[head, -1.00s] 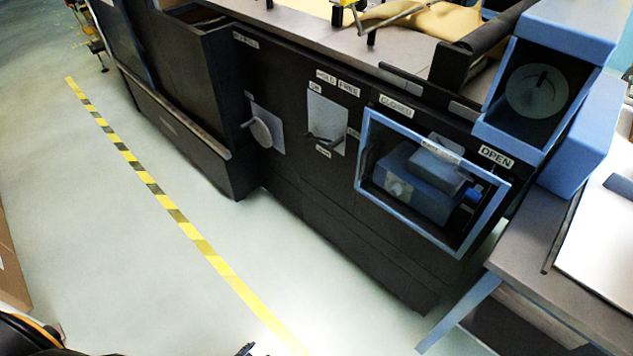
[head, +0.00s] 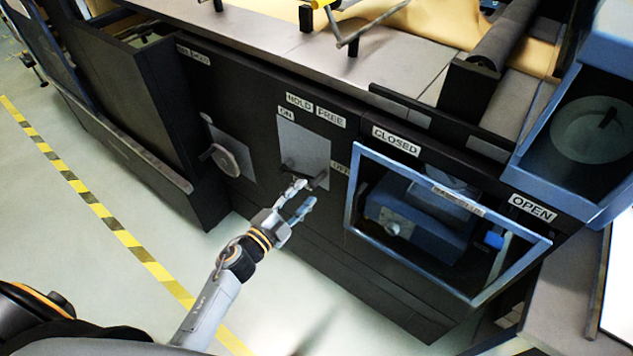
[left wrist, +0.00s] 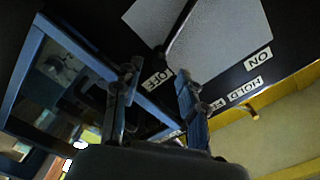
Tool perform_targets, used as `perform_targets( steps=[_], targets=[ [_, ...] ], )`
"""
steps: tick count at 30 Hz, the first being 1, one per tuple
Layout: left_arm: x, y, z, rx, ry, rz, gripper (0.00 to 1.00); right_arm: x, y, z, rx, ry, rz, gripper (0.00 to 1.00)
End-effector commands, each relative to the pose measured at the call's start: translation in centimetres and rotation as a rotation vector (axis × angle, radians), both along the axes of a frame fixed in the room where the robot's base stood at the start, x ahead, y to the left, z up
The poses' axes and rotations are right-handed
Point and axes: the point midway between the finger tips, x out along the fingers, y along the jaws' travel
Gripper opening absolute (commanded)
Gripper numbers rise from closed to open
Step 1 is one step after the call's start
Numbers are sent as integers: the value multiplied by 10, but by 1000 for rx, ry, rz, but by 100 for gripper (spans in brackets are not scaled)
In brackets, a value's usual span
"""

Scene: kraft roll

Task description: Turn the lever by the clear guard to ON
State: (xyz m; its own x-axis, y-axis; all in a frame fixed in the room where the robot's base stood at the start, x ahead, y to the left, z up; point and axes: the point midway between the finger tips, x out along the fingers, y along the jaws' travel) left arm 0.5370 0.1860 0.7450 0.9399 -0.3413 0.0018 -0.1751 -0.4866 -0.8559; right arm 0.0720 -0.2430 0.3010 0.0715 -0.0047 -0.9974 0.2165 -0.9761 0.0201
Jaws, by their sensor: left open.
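The dark lever (head: 318,181) sits on a light grey plate (head: 305,145) on the black machine front, left of the blue-framed clear guard (head: 349,205). The plate has an ON label (head: 287,114) at its upper left and an OFF label (head: 340,168) at its right. In the left wrist view the lever (left wrist: 181,22) points toward the OFF label (left wrist: 157,79); the ON label (left wrist: 258,59) is off to the right. My left gripper (head: 303,195) is open just in front of the lever. Its fingers (left wrist: 157,78) straddle the lever's end in that view; contact cannot be told. My right gripper is not in view.
HOLD and FREE labels (head: 315,109) are above the plate. A round grey knob (head: 230,152) is to the left. CLOSED (head: 396,141) and OPEN (head: 532,208) labels flank the guard's top. A protruding black cabinet (head: 165,125) stands further left. The floor in front is clear.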

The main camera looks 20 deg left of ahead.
Motion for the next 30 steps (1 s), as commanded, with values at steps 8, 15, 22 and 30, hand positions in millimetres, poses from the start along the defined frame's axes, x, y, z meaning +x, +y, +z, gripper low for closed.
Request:
perform_targets(
  steps=[8, 15, 22, 30],
  targets=[
    [45, -16, -1, -1, -2, -1, 41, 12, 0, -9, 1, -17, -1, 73],
    [57, -21, 0, -1, 1, 1, 41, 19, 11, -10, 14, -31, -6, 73],
    [57, -21, 0, 0, 2, 0, 41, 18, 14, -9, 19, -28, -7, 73],
    [57, -21, 0, 0, 1, 0, 0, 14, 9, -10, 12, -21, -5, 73]
  ],
)
